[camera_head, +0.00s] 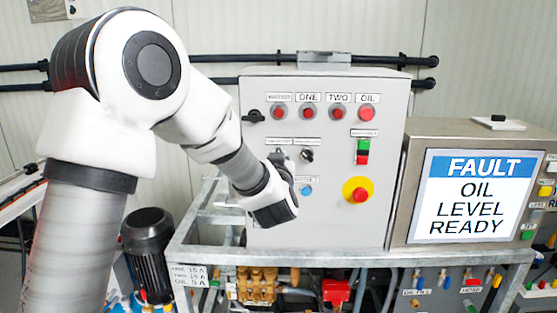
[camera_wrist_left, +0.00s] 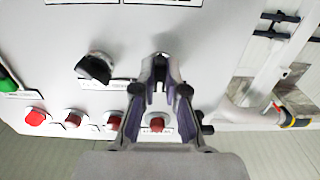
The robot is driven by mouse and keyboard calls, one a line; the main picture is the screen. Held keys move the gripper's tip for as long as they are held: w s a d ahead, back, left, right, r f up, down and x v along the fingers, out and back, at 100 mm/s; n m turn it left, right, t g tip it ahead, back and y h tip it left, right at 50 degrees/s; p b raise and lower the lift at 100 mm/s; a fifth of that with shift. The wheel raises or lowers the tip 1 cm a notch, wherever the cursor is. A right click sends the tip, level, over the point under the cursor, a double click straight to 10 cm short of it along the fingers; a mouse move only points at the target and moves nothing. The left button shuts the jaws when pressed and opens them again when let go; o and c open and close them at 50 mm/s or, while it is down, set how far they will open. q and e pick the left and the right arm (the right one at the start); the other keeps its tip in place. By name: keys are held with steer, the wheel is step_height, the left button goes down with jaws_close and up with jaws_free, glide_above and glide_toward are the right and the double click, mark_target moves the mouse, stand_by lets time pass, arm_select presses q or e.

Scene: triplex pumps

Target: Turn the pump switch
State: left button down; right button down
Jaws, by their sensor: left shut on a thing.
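A grey control box (camera_head: 225,100) (camera_wrist_left: 215,45) carries two rotary switches below its lamp row. The right switch (camera_head: 307,155) has a black handle and stands free; it also shows in the wrist view (camera_wrist_left: 95,67), tilted. My left gripper (camera_head: 283,160) reaches the box front from the left, and its fingers (camera_wrist_left: 160,75) are closed around the left switch (camera_wrist_left: 161,57). Only a little of that switch's metallic collar shows between the fingertips; its handle is hidden, so I cannot tell its angle. My right gripper is in neither view.
Red lamps (camera_head: 308,112) and a red oil button (camera_head: 367,113) sit above. A red-green rocker (camera_head: 363,151) and a yellow-ringed emergency stop (camera_head: 357,190) are to the right. A metal frame (camera_head: 350,254) runs below.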

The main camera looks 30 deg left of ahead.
arm_select(q)
steer(key=c, duration=1.2)
jaws_free()
steer(key=v, duration=1.2)
steer(key=shift+s, duration=0.1)
steer(key=shift+a, duration=0.15)
